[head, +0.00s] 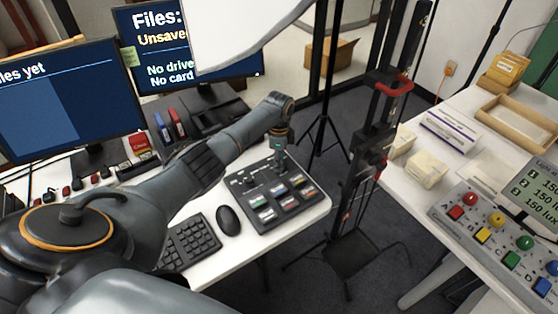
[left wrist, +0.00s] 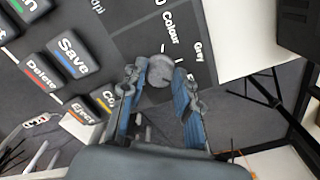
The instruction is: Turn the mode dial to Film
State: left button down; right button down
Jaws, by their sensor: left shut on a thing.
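The mode dial (left wrist: 160,71) is a small grey round knob on the dark control panel (head: 243,188). In the left wrist view it sits between the fingertips of my left gripper (left wrist: 161,82), which is shut on it. The printed words Colour and Grey show beside the dial; a further label is mostly hidden, and I cannot tell which mode the dial points to. In the head view my left gripper (head: 281,156) reaches down onto the back of the panel and hides the dial. My right gripper is not in view.
Panel keys marked Save (left wrist: 68,52) and Delete (left wrist: 42,71) lie near the fingers. A mouse (head: 228,220) and keyboard (head: 190,243) sit left of the panel. Two monitors (head: 70,100) stand behind. A second table (head: 440,150) with coloured buttons is at the right.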

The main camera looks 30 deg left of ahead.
pick_arm(q)
jog(key=shift+m, duration=1.1)
jog(key=c, duration=1)
grip_release()
jog(key=shift+o, duration=0.2)
notch_tip(320, 180, up, 12)
jog(key=shift+d, duration=0.1)
